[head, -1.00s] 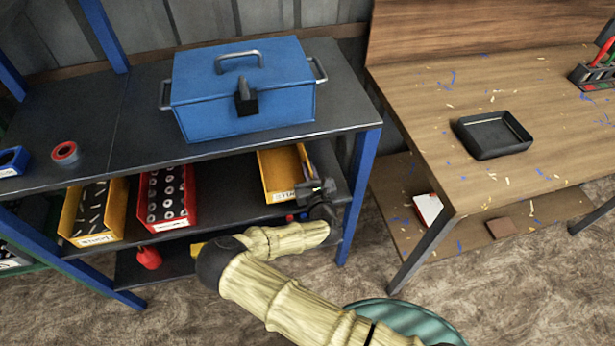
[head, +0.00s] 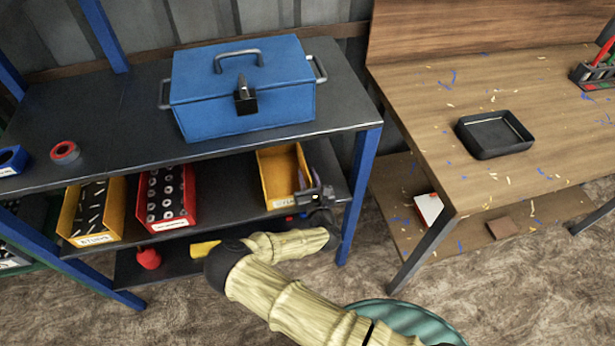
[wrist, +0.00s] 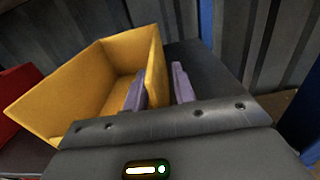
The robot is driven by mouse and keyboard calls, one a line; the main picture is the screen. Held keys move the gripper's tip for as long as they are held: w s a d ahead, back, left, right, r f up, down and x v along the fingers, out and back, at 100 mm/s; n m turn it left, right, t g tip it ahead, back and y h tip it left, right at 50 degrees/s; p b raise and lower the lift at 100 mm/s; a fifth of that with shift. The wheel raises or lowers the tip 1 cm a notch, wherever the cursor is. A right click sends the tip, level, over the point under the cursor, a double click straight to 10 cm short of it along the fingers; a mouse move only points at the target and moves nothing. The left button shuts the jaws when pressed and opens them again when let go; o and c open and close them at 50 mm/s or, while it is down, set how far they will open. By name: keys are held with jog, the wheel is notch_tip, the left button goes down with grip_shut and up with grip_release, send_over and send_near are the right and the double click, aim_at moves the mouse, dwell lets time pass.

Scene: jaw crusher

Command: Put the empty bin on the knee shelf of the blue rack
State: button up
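The empty yellow bin (head: 282,172) sits on the middle shelf of the blue rack (head: 215,215), near its right end. The wrist view shows it (wrist: 95,85) with a bare inside. My gripper (head: 315,197) is at the bin's right front corner. In the wrist view my gripper (wrist: 159,90) straddles the bin's right wall, with one finger inside and one outside. A narrow gap shows between the outer finger and the wall, so it looks open. The fingertips are partly hidden in the head view.
A yellow bin (head: 93,212) and a red bin (head: 166,197) of parts stand left on the same shelf. A blue toolbox (head: 243,90) stands on the shelf above. The right front post (head: 359,195) is close to my arm. A workbench (head: 430,100) stands right.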

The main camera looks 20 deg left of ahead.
jog(key=shift+r, duration=0.15)
jog(key=v, duration=1.2)
jog(key=shift+w+d, duration=0.1)
jog(key=shift+d, duration=0.05)
dwell(0.4)
